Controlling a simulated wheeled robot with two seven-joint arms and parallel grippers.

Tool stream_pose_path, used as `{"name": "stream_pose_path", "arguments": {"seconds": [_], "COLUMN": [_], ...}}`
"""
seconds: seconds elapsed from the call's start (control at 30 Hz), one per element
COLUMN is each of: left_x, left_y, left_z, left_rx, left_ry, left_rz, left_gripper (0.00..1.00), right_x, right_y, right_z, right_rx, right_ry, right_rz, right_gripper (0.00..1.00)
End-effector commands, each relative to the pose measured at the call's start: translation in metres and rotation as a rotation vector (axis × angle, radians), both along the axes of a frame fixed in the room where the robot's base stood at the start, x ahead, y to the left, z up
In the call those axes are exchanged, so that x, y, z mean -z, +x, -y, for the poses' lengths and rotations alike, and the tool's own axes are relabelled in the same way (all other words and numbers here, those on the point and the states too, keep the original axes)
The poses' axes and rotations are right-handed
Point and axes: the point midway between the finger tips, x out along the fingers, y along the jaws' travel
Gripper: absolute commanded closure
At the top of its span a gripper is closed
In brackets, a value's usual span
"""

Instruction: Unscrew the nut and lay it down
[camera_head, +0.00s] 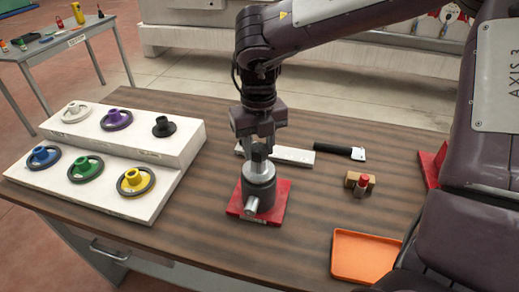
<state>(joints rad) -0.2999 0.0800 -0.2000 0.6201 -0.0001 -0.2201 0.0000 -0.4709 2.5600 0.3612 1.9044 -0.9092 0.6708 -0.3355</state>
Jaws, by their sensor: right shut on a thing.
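A dark grey cylindrical fixture (258,185) stands upright on a red base plate (273,213) near the middle of the bench, with a light metal stub at its front. A small dark nut (259,154) is at the top of the fixture. My right gripper (259,146) points straight down over the fixture and is shut on the nut. The fingers partly cover the nut, so its threads cannot be seen. An empty orange tray (345,275) lies at the bench's front right. My left gripper is not in view.
A white stepped rack (150,188) with several coloured handwheels stands on the left. Behind the fixture lie a white bar (290,155) and a black-handled tool (338,150). A wooden block (352,178) with a red-topped piece (362,186) is right. Bench between fixture and tray is clear.

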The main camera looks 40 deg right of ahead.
Motion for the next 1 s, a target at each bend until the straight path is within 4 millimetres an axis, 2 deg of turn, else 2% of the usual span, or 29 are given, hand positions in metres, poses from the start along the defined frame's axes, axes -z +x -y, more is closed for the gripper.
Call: {"name": "stream_pose_path", "arguments": {"seconds": [0.03, 0.2, 0.63, 0.8, 1.0], "left_x": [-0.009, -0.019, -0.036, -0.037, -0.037], "left_y": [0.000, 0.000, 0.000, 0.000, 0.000], "left_z": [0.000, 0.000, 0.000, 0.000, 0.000], "left_rx": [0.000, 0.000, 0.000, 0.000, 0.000], "left_ry": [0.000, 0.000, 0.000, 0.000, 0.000], "left_rz": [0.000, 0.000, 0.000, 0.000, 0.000], "left_gripper": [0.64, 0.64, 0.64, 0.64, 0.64], "right_x": [-0.004, -0.003, -0.002, 0.000, 0.000], "right_y": [-0.001, -0.001, 0.000, 0.000, 0.000], "right_z": [0.000, 0.000, 0.000, 0.000, 0.000], "right_rx": [-0.074, -0.349, -1.018, -1.149, -1.159], "right_ry": [0.000, 0.001, 0.002, 0.001, 0.001], "right_rz": [-0.003, -0.003, 0.000, 0.001, 0.001], "right_gripper": [0.91, 0.91, 0.91, 0.91, 0.91]}}
